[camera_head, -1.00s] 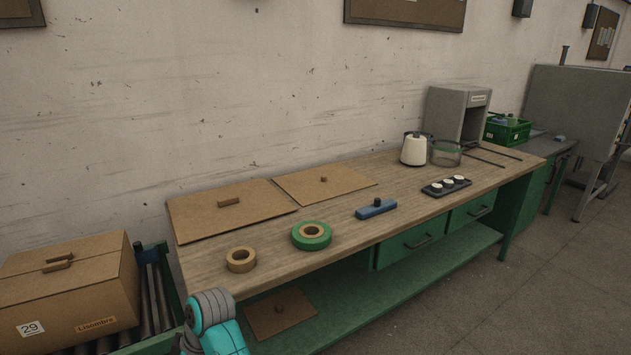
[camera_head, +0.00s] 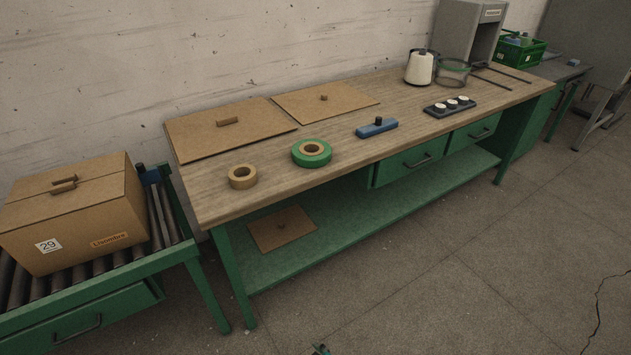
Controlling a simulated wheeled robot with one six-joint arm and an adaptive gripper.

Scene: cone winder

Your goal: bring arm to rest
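My gripper is not in view. Only a small dark and teal bit shows at the bottom edge, perhaps part of my arm; it is too small to tell. No part of my arm shows over the workbench (camera_head: 350,136) or against the things on it.
On the bench are cardboard sheets (camera_head: 190,135), brown tape (camera_head: 242,183), green tape (camera_head: 325,160), a blue tool (camera_head: 377,129), a black tray (camera_head: 434,111) and a white cone (camera_head: 418,70). A carton (camera_head: 75,215) sits on the roller conveyor (camera_head: 165,220) at left. Floor (camera_head: 430,270) in front is clear.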

